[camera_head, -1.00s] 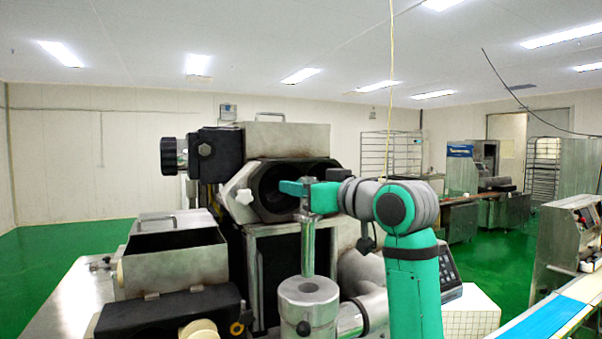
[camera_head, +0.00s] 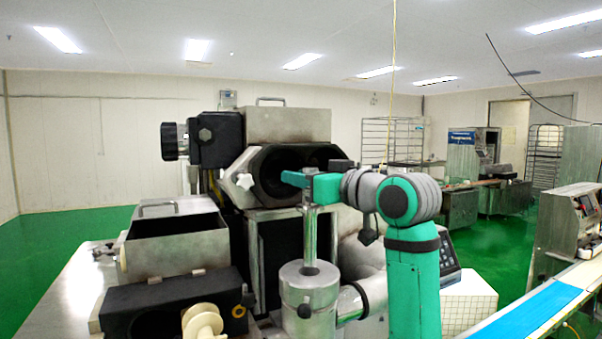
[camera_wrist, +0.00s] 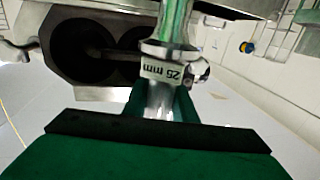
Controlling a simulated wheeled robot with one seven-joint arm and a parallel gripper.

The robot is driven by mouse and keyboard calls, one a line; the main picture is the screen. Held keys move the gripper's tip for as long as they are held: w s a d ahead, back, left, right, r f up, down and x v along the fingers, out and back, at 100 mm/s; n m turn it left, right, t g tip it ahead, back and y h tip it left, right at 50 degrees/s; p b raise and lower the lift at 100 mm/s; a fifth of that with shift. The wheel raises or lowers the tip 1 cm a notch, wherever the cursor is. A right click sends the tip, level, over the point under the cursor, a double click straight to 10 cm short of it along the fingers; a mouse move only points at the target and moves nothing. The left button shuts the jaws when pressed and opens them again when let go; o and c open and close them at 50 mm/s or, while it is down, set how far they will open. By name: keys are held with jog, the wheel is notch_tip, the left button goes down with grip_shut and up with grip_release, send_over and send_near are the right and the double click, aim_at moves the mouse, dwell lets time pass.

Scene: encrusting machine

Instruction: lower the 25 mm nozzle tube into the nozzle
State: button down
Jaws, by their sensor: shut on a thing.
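The nozzle tube (camera_head: 310,238) is a slim upright metal tube, and its lower end appears at the hole in the top of the nozzle (camera_head: 309,293). Whether the end is inside or just over the hole I cannot tell. The nozzle is a round metal cylinder at the lower middle. My gripper (camera_head: 312,188) is shut on the tube near its top. In the wrist view the tube's "25 mm" label (camera_wrist: 161,71) shows in front of the gripper's green fingers. The nozzle does not clearly show in that view.
The machine's dark octagonal opening (camera_head: 272,176) is close behind my gripper. A metal hopper (camera_head: 175,245) stands to the left, with a cream spool (camera_head: 203,322) in front. A blue conveyor belt (camera_head: 535,312) runs at the lower right.

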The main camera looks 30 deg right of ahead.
aim_at(314, 244)
jog(key=shift+f, duration=2.2)
jog(key=shift+f, duration=4.5)
jog(key=c, duration=1.2)
grip_release()
jog(key=shift+s+d, duration=0.2)
jog(key=shift+s, duration=0.95)
jog(key=shift+s+d, duration=0.2)
jog(key=shift+s, duration=1)
jog(key=shift+s+d, duration=0.2)
jog(key=shift+s, duration=1.15)
